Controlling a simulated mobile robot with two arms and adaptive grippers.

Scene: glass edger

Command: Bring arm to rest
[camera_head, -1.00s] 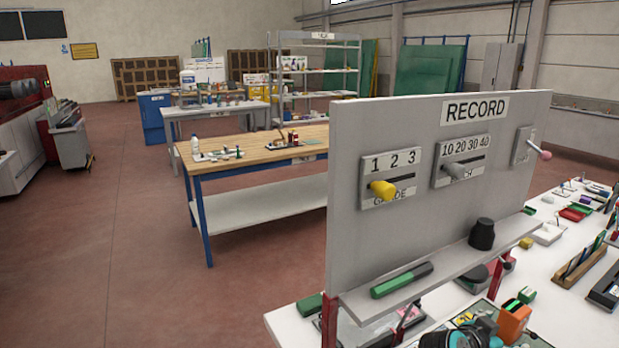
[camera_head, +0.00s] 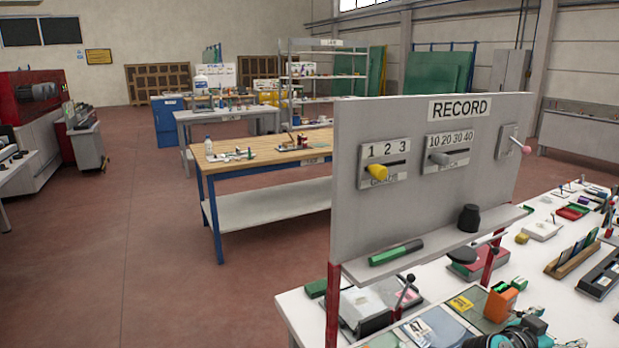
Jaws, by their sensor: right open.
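Part of my right arm, with teal and black parts, shows at the bottom edge of the head view, and my right gripper (camera_head: 522,328) is there. It is open and holds nothing that I can see; its fingertips are hard to make out. It is low over the white table, in front of the grey RECORD board (camera_head: 420,215) and close to an orange block (camera_head: 501,304). My left gripper is not in view.
The board carries a yellow knob (camera_head: 377,172), a grey slider knob (camera_head: 440,158) and a pink knob (camera_head: 526,149). Its shelf holds a green-and-black marker (camera_head: 396,252) and a black cup-like piece (camera_head: 468,218). Several small items crowd the white table (camera_head: 545,290). Open floor (camera_head: 140,260) lies left.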

